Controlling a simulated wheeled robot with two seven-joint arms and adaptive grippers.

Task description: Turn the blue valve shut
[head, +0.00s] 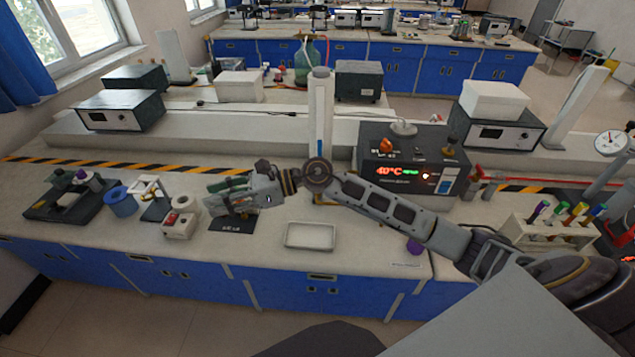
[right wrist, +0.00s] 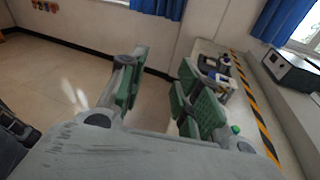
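I cannot make out a blue valve for certain. A blue ring-shaped thing (head: 121,203) sits on the left part of the bench, left of my right gripper. A red lever-like handle (head: 500,180) shows on the bench at the right, and a round gauge (head: 610,142) on grey pipework stands at the far right edge. My right gripper (head: 222,194) reaches leftward above the bench. In the right wrist view its two green-padded fingers (right wrist: 158,92) are apart with nothing between them. My left gripper is not in view.
A white tray (head: 310,236) lies below my right arm. A dark heater box (head: 405,165) reading 40°C stands behind the arm. A rack (head: 555,228) of coloured tubes is at the right. A dark stand (head: 234,225) is under the gripper, with a white-and-red box (head: 180,225) beside it.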

